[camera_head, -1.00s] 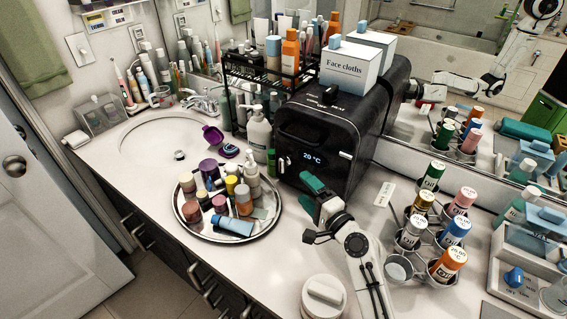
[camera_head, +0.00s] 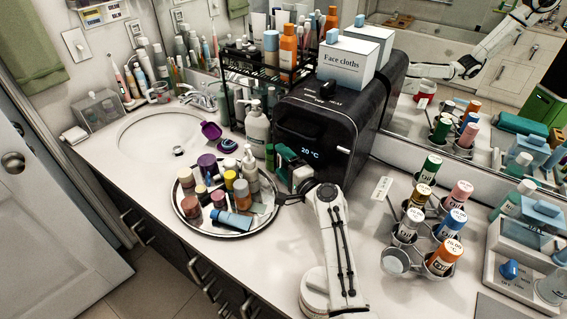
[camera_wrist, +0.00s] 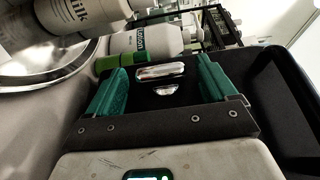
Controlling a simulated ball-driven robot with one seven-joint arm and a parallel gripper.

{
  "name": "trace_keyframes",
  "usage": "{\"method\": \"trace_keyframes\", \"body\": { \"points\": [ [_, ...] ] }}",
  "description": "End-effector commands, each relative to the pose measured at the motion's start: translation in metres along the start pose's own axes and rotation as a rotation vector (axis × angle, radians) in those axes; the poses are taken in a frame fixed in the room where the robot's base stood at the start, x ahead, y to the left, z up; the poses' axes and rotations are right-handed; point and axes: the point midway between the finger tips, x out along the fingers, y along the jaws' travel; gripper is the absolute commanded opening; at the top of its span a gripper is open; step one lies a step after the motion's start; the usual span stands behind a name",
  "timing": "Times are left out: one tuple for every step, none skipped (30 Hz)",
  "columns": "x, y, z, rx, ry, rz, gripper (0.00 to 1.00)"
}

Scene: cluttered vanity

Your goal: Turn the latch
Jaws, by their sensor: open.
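The black cabinet (camera_head: 325,130) with a "20 °C" display stands on the counter against the mirror. In the wrist view, a small bright metal latch (camera_wrist: 160,71) shows on its dark front, with a second shiny piece (camera_wrist: 165,89) just below it; I cannot tell whether that is part of the latch or a reflection. My gripper (camera_head: 284,163) is at the left of the cabinet's front and hides the latch in the head view. In the wrist view its green fingers (camera_wrist: 163,75) are open, one on each side of the latch. Contact is not visible.
A round mirrored tray (camera_head: 182,212) crowded with small bottles is just left of my gripper. A pump bottle (camera_head: 257,128) and a small green bottle (camera_head: 270,157) stand beside the cabinet. An oil bottle rack (camera_head: 397,262) is at right.

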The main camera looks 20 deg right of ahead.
Motion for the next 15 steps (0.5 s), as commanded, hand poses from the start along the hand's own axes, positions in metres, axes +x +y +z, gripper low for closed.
{"method": "trace_keyframes", "body": {
  "points": [
    [0.0002, -0.0001, -0.0002, 0.000, 0.000, 0.000, 0.85],
    [0.0002, -0.0001, -0.0001, 0.000, 0.000, 0.000, 0.85],
    [0.0002, -0.0001, -0.0002, 0.000, 0.000, 0.000, 0.85],
    [0.0001, -0.0001, -0.0001, 0.000, 0.000, 0.000, 0.85],
    [0.0001, -0.0001, -0.0001, 0.000, 0.000, 0.000, 0.85],
    [0.0001, -0.0001, -0.0001, 0.000, 0.000, 0.000, 0.85],
    [0.0000, -0.0001, -0.0001, 0.000, 0.000, 0.000, 0.82],
    [0.0000, -0.0001, -0.0001, 0.000, 0.000, 0.000, 0.79],
    [0.0000, -0.0001, -0.0001, 0.000, 0.000, 0.000, 0.76],
    [0.0000, -0.0001, -0.0001, 0.000, 0.000, 0.000, 0.73],
    [0.0000, -0.0001, -0.0001, 0.000, 0.000, 0.000, 0.70],
    [0.0000, -0.0001, -0.0001, 0.000, 0.000, 0.000, 0.66],
    [-0.0001, 0.0000, -0.0001, 0.000, 0.000, 0.000, 0.63],
    [-0.0001, -0.0001, -0.0001, 0.000, 0.000, 0.000, 0.60],
    [-0.0001, 0.0000, -0.0001, 0.000, 0.000, 0.000, 0.56]
  ]
}}
